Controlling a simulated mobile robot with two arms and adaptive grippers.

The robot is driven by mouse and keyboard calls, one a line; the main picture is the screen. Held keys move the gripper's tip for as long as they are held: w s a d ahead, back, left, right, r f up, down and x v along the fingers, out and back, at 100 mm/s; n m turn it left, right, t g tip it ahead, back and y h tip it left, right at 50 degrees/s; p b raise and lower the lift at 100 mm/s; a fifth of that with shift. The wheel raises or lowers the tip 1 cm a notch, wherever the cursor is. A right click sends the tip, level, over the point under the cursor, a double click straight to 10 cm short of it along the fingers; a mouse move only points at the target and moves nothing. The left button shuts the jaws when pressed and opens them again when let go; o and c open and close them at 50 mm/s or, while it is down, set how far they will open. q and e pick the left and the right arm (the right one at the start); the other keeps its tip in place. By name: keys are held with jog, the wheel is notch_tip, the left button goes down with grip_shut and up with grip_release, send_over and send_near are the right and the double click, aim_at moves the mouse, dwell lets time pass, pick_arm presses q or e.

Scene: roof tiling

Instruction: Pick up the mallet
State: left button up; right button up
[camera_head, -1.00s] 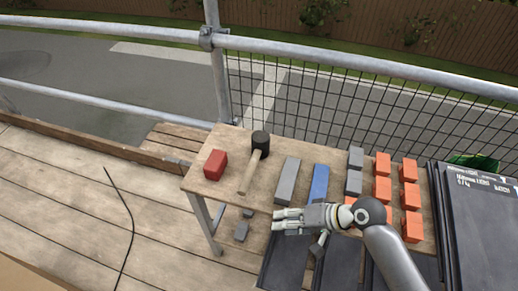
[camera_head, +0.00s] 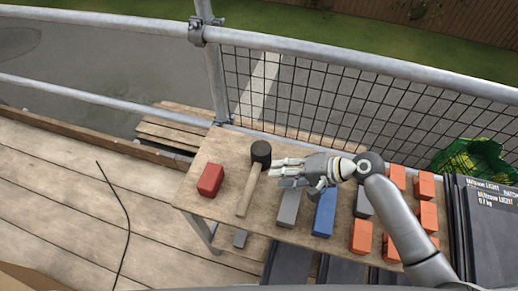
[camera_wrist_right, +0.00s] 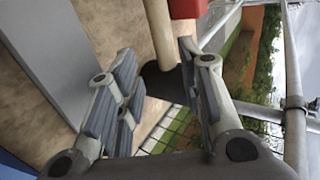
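The mallet lies on the wooden table, its black head (camera_head: 261,152) towards the railing and its pale wooden handle (camera_head: 247,195) towards me. My right gripper (camera_head: 275,172) is just right of the mallet, close to where handle and head meet, with its fingers pointing left. In the right wrist view the gripper (camera_wrist_right: 160,95) is open, and the mallet's handle (camera_wrist_right: 158,30) and dark head (camera_wrist_right: 165,85) show in the gap between the fingers. Nothing is held. I cannot tell whether a finger touches the mallet. My left gripper is not in view.
The table (camera_head: 222,205) also bears a red block (camera_head: 210,180) left of the mallet, a grey block (camera_head: 289,207) and a blue block (camera_head: 325,212) under or near my right arm, and several orange blocks (camera_head: 361,236). A mesh railing (camera_head: 300,95) runs behind the table.

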aim_at(258, 175)
jog(key=x, duration=0.4)
jog(key=shift+s+a+r, duration=0.1)
jog(key=shift+s+a, duration=0.25)
jog(key=shift+a, duration=0.1)
jog(key=shift+w+a, duration=0.1)
jog(key=shift+a, duration=0.05)
jog(key=shift+w+a+f+p, duration=0.25)
jog(key=shift+f+p, duration=0.05)
jog(key=shift+f, duration=0.05)
jog(key=x, duration=0.3)
jog(key=shift+w+p, duration=0.2)
jog(key=shift+p, duration=0.1)
jog(key=shift+w+a+f, duration=0.15)
jog(key=shift+a+f, duration=0.25)
jog(key=shift+a, duration=0.05)
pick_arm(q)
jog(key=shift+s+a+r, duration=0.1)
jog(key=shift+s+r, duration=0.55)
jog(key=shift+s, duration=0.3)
pick_arm(e)
grip_shut()
jog(key=shift+w+r, duration=0.1)
